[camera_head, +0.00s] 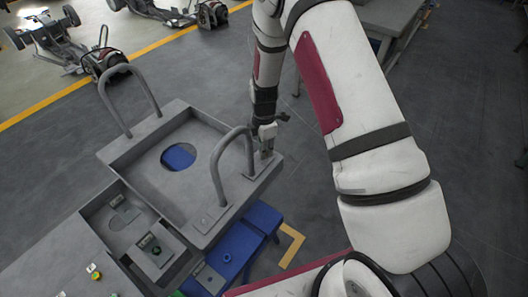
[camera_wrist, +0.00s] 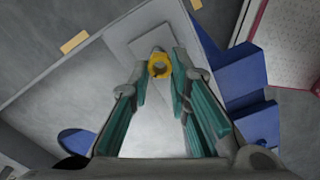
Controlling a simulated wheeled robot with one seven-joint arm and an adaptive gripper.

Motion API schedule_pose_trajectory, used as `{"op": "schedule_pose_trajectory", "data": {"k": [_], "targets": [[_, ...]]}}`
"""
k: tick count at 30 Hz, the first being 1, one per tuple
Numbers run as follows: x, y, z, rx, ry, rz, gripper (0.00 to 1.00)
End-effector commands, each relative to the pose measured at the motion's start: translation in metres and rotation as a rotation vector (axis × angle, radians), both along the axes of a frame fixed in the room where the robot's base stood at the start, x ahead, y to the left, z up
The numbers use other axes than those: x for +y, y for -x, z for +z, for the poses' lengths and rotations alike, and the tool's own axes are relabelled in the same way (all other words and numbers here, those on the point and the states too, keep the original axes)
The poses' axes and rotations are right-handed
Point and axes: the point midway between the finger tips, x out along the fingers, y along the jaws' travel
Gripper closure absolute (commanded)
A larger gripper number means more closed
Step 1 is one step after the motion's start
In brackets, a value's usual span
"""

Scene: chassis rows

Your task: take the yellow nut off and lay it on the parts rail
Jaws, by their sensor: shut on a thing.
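The yellow nut (camera_wrist: 159,66) is a small ring between my fingertips in the wrist view. My gripper (camera_wrist: 159,72) has teal-lined fingers and is shut on it, above a light grey plate (camera_wrist: 125,38) on the grey tray. A small grey tip shows just past the nut; I cannot tell whether the nut is still around a stud. In the head view my gripper (camera_head: 266,145) is at the tray's right corner, beside a bent handle, and the nut is hidden there. No part is clearly recognisable as the parts rail; a blue stepped piece (camera_head: 235,250) stands below the tray.
Wheeled chassis (camera_head: 50,40) stand far back.

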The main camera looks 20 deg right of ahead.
Motion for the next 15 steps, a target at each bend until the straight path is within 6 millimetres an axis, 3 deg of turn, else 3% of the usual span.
{"op": "schedule_pose_trajectory", "data": {"k": [3,15], "targets": [[0.0,-0.002,0.022,-0.005,-0.001,0.0,1.0],[-0.004,0.08,0.026,0.001,-0.001,-0.001,1.0]]}}
